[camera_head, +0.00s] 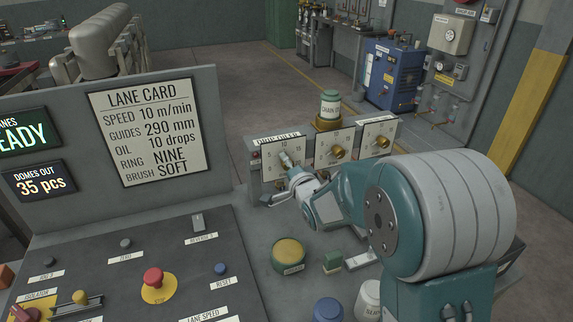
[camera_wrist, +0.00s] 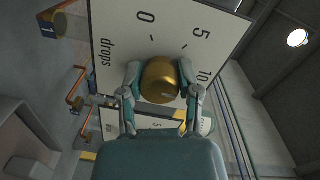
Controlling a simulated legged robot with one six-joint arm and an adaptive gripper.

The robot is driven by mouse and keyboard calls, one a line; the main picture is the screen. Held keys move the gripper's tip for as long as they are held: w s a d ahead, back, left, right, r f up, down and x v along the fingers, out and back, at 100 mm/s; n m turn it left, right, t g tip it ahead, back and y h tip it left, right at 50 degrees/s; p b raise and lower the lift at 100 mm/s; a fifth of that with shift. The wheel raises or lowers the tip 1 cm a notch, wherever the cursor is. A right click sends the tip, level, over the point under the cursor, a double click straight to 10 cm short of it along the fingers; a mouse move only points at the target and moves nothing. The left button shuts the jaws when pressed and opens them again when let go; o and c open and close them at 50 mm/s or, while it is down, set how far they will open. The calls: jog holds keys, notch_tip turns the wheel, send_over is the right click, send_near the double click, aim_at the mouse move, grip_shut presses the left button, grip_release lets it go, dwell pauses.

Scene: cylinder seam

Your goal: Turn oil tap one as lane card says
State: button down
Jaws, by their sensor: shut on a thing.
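The lane card (camera_head: 148,127) stands at the left in the head view and reads OIL 10 drops. Three white dial plates sit in a row on the oiler; my gripper (camera_head: 288,163) is at the leftmost dial plate (camera_head: 269,160). In the wrist view my gripper (camera_wrist: 161,78) has its two fingers closed on either side of a brass knob (camera_wrist: 160,84). The plate (camera_wrist: 118,26) behind it shows 0, 5, 10 and the word drops. My fingers hide the held knob in the head view. I cannot tell where its pointer stands.
The middle knob (camera_head: 338,151) and right knob (camera_head: 382,141) are free. A green and white chain oil bottle (camera_head: 330,104) stands above the middle dial.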

jog(key=shift+s+f, duration=0.1)
jog(key=shift+f, duration=0.3)
jog(key=shift+c, duration=1.5)
grip_release()
jog(key=shift+r, duration=0.15)
jog(key=shift+r, duration=0.1)
jog(key=v, duration=1.1)
jog(key=shift+s, duration=0.4)
